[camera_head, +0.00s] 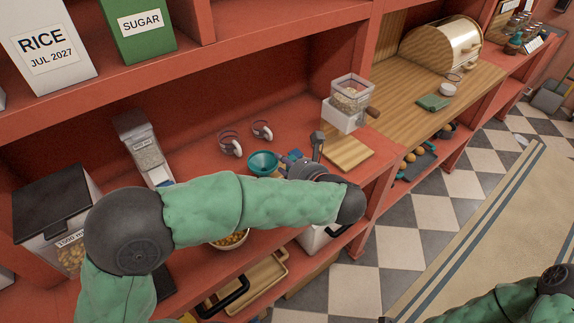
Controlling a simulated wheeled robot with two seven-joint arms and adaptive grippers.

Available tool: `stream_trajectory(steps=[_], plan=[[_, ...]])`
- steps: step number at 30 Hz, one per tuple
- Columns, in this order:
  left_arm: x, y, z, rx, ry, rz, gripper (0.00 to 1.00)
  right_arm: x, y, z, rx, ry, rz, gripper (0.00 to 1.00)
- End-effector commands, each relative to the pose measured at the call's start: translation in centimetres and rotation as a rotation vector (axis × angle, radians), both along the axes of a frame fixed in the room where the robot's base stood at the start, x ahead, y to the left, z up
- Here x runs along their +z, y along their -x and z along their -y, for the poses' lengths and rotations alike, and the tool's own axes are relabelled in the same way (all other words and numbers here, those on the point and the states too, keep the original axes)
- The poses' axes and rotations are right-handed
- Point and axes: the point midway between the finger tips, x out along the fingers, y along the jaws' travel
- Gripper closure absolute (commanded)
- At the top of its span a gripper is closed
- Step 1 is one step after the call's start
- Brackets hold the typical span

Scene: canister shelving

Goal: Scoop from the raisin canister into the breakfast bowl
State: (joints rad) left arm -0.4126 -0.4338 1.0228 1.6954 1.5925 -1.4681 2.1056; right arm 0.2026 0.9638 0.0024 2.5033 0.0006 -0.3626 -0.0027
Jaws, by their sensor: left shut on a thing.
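My left arm reaches across the red shelf, and its dark gripper (293,160) is beyond the forearm, just right of a small teal bowl (263,161). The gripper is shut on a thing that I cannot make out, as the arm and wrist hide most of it. Whether the teal bowl is the breakfast bowl is unclear. No canister is readable as raisins. My right arm shows at the lower right, its gripper out of frame.
A bowl of yellow-brown pieces (233,239) is partly behind my forearm. A black-lidded bin (55,207) stands at left. A white dispenser (345,113) and wooden board (348,151) stand to the right.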

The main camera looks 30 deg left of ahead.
Motion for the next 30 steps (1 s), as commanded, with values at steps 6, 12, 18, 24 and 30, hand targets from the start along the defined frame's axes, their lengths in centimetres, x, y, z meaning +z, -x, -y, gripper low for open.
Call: stream_trajectory(steps=[6,12,18,24,30], plan=[[1.3,0.0,0.0,0.0,0.0,0.001,1.0,0.7,0.0,0.0,0.0,0.0,0.0,0.61],[2.3,0.0,0.0,0.001,0.0,0.002,1.0,1.2,0.0,0.0,0.0,0.0,0.0,0.61],[3.4,0.0,0.0,0.0,0.0,0.001,1.0,1.7,0.0,0.0,0.0,0.0,0.0,0.61],[4.4,0.0,0.0,0.001,0.0,0.002,1.0,2.2,0.0,0.0,0.0,0.0,0.0,0.61],[5.3,0.0,0.0,0.001,0.001,0.002,1.0,2.7,0.0,0.0,0.0,0.0,0.0,0.61]])
